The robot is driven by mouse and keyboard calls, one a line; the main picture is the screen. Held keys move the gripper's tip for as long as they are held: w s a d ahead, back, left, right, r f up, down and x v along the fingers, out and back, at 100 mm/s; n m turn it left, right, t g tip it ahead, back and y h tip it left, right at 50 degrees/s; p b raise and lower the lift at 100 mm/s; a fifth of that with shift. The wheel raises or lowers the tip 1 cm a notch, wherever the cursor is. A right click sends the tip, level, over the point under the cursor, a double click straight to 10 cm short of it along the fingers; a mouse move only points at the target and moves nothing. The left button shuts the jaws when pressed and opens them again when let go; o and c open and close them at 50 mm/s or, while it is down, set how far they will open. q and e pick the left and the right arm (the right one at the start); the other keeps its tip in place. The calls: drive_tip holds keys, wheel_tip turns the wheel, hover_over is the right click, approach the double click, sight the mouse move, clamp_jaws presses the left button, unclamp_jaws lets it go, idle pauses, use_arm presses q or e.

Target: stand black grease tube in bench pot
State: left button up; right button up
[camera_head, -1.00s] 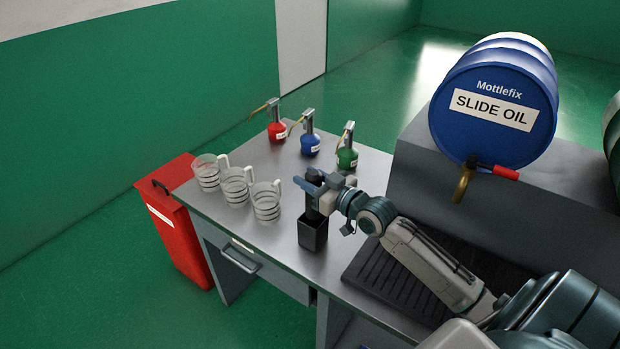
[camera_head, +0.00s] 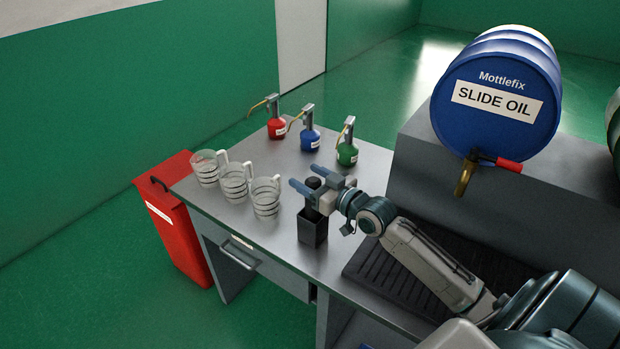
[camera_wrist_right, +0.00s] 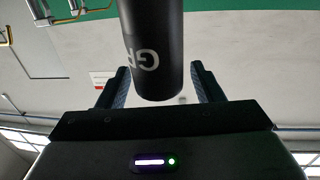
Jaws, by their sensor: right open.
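The black grease tube (camera_head: 313,182) shows its dark top between the fingers of my right gripper (camera_head: 320,186). Its lower part goes down toward the square black bench pot (camera_head: 312,232) and appears to stand in it, though the gripper hides much of it. In the right wrist view the tube (camera_wrist_right: 152,45), with pale "GR" lettering, lies between the two spread fingers of my right gripper (camera_wrist_right: 162,88). The fingers are open, with a gap visible beside the tube. My left gripper is not in view.
Clear measuring jugs (camera_head: 235,182) stand left of the pot. Red (camera_head: 277,128), blue (camera_head: 310,140) and green (camera_head: 347,153) oil cans stand behind. A black ribbed mat (camera_head: 385,280) lies right of the pot. A blue drum (camera_head: 500,110) with a tap is beyond.

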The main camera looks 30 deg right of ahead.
drive_tip(key=p+v, duration=1.1)
idle(1.0)
